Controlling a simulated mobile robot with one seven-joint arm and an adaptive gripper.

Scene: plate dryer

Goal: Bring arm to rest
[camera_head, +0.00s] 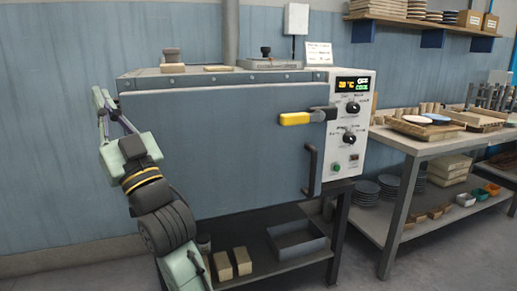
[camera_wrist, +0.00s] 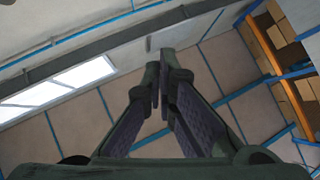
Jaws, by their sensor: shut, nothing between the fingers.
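My gripper (camera_wrist: 159,78) is shut and empty; its two fingers meet in the middle of the wrist view. In the head view my gripper (camera_head: 103,100) is raised at the left, beside the upper left edge of the plate dryer (camera_head: 352,152). The wrist points upward, with ceiling panels and a bright window strip behind the fingers. The dryer's big grey door (camera_head: 215,145) looks shut. A yellow-tipped lever (camera_head: 296,118) lies level across its right edge. My forearm hangs in front of the door's lower left side, and any contact there cannot be told.
The dryer stands on a dark stand with a grey tray (camera_head: 297,240) and light blocks (camera_head: 243,261) on its lower shelf. A workbench (camera_head: 425,141) with plates and boards is at the right. A loaded wall shelf (camera_head: 425,29) hangs above it. Floor is clear between stand and bench.

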